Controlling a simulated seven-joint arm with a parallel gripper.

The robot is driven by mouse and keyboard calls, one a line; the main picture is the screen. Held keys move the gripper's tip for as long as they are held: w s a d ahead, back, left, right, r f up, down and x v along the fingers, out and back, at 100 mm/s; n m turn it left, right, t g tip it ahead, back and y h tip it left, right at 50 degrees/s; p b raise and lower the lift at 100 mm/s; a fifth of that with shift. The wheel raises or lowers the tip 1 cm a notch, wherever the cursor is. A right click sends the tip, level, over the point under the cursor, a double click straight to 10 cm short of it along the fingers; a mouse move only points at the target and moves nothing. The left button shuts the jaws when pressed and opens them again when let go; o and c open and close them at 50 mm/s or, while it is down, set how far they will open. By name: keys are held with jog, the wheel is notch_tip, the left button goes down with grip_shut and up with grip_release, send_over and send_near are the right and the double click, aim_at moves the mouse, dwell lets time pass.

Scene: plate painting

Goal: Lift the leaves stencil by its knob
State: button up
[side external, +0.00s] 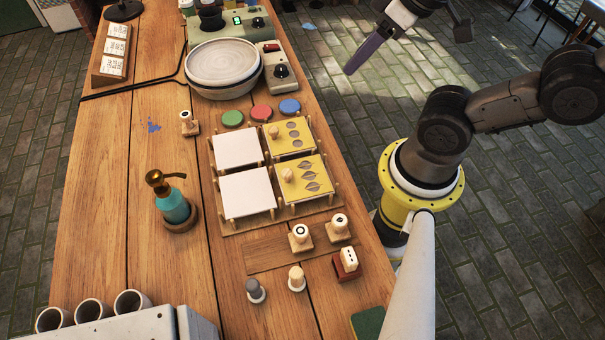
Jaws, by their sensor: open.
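The leaves stencil (325,198) is a yellow square plate with several leaf-shaped cut-outs. It lies in the front right slot of the wooden rack (233,229). Its pale wooden knob (288,175) stands up near its left side, with nothing touching it. My gripper (407,52) is at the top right, high up and past the table's right edge, far from the stencil. Its fingers are spread and nothing shows between them. Part of my gripper is cut off by the top of the picture.
A yellow stencil with round holes (304,146) sits directly behind, with its own knob. Two white blank plates (248,194) lie to the left. Stamps (301,238) stand in front. Colored discs (261,113) and a turntable (222,68) are behind. A teal pump bottle (172,205) stands left.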

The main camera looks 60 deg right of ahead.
jog(key=shift+o, duration=0.8)
